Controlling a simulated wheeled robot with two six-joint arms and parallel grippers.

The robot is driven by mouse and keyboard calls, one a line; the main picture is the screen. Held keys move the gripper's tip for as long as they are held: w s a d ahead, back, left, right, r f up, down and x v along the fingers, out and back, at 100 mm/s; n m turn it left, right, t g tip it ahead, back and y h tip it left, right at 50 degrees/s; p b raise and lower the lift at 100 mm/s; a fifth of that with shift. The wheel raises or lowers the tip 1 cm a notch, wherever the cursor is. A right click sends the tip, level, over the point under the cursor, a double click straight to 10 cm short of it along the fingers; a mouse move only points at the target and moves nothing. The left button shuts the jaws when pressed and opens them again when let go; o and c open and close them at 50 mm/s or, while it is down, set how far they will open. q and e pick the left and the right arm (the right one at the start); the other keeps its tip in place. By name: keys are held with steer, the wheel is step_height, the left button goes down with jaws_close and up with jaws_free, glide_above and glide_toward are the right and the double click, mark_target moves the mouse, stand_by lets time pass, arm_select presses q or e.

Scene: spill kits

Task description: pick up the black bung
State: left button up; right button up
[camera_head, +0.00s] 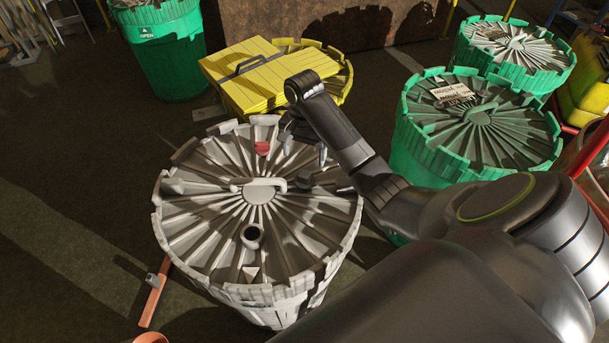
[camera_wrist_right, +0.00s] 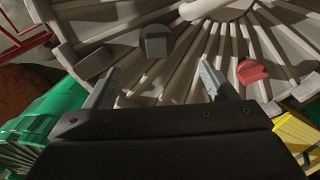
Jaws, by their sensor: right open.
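A small dark block, which looks like the black bung (camera_head: 304,180), lies on the ribbed lid of the white drum (camera_head: 190,210), right of the lid's handle. It also shows in the right wrist view (camera_wrist_right: 153,43), ahead of the gap between my fingers. My right gripper (camera_head: 304,150) is open and empty, above the far right part of the lid. Its two fingers also show in the wrist view (camera_wrist_right: 158,74), apart from the block. A dark hollow cylinder (camera_head: 252,235) stands nearer on the same lid. My left gripper is not in view.
A red piece (camera_head: 262,148) lies on the lid, left of my gripper. A yellow case (camera_head: 265,75) rests on a yellow drum behind. Green drums stand at the right (camera_head: 415,150) and back left (camera_head: 168,60). An orange-red bar (camera_head: 153,298) lies on the floor.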

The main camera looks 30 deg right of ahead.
mark_target(304, 173)
steer(key=shift+f+b, duration=1.2)
steer(key=shift+f, duration=0.4)
steer(key=shift+s+f+b, duration=0.15)
steer(key=shift+f+b, duration=0.45)
steer(key=shift+f, duration=0.1)
step_height(304, 173, down, 3)
steer(key=shift+s+a+r+b, duration=0.1)
steer(key=shift+s+b, duration=0.05)
steer(key=shift+b, duration=0.6)
steer(key=shift+f, duration=0.45)
steer(key=shift+c, duration=0.2)
steer(key=c, duration=1.1)
steer(key=shift+r, duration=0.1)
